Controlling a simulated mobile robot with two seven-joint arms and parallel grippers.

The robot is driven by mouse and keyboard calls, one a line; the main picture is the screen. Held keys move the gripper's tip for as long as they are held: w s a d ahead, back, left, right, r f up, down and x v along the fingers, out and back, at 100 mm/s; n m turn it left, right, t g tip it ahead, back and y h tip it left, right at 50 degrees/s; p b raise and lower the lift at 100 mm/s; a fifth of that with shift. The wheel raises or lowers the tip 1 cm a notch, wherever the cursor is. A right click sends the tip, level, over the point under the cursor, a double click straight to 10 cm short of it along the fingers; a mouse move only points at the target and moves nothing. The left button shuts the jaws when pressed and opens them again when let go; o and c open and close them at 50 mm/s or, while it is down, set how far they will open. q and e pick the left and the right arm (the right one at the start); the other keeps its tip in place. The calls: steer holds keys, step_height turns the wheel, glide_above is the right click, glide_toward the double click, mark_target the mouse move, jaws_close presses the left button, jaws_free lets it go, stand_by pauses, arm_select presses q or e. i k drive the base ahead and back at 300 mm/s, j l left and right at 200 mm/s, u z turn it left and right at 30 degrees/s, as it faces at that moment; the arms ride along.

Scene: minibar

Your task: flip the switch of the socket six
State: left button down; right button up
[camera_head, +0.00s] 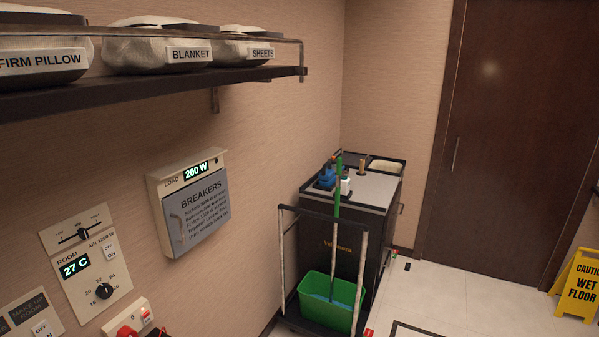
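A white wall socket plate (128,320) with a red part shows at the bottom left, cut off by the lower edge of the picture. A small switch sits at its upper right. I cannot read a number six on it. A grey breaker box (195,212) with a closed cover hangs on the wall and its display reads 200 W. Neither of my grippers is in view.
A room thermostat panel (86,262) reads 27 C. A make-up-room panel (30,316) is at the lower left. A shelf (150,88) with labelled bags juts out above. A cleaning cart (345,235) with a green bucket (330,300) and a wet-floor sign (577,285) stand on the floor.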

mark_target(145, 316)
steer(key=u, duration=1.25)
